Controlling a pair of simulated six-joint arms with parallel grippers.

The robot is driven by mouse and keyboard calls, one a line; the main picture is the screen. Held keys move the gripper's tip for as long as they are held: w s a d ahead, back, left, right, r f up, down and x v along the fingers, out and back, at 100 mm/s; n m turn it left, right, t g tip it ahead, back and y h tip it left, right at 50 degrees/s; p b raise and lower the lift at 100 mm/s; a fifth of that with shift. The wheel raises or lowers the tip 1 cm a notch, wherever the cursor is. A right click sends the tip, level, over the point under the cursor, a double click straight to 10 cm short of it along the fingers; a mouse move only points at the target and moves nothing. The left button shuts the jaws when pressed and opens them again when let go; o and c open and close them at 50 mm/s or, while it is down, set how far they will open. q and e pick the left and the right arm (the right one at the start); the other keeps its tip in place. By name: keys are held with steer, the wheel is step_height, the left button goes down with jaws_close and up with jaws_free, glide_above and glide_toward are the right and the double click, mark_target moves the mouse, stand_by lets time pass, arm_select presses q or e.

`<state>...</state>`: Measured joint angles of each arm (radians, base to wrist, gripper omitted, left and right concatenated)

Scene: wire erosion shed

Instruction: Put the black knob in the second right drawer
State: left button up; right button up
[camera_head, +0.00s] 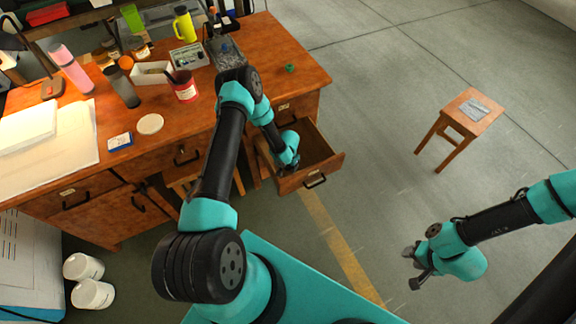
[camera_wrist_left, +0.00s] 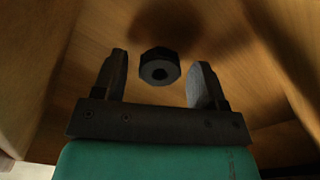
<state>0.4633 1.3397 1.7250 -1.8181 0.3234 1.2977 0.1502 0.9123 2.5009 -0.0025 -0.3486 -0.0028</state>
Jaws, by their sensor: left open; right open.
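The black knob (camera_wrist_left: 159,66) shows in the left wrist view, over the wooden floor of a drawer. It sits between the spread fingers of my left gripper (camera_wrist_left: 163,84), with a gap on each side. I cannot tell whether it rests on the floor or is just above it. In the head view my left gripper (camera_head: 288,170) reaches down into the pulled-out drawer (camera_head: 313,180) at the desk's right side; the knob is hidden there. My right gripper (camera_head: 412,268) is open and empty over the floor at the right.
Another drawer front (camera_head: 284,106) is shut above the open one. The wooden desk (camera_head: 275,45) carries a red pot (camera_head: 186,92), a yellow bottle (camera_head: 184,24) and a small green piece (camera_head: 290,68). A wooden stool (camera_head: 466,118) stands on the open floor at right.

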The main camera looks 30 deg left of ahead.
arm_select(q)
step_height(320, 180, up, 12)
steer(key=shift+r, duration=0.15)
stand_by(0.5)
stand_by(0.4)
steer(key=s+d+r+h, duration=0.1)
steer(key=s+d+r, duration=0.2)
steer(key=s, duration=0.4)
steer(key=s+d+r+n+h, duration=0.1)
steer(key=s+d+r, duration=0.2)
steer(key=s+d, duration=0.2)
steer(key=s+d+r+n+h, duration=0.1)
steer(key=s+d+r, duration=0.3)
steer(key=s, duration=0.5)
steer(key=shift+d+t+h, duration=0.15)
steer(key=shift+t+h, duration=0.25)
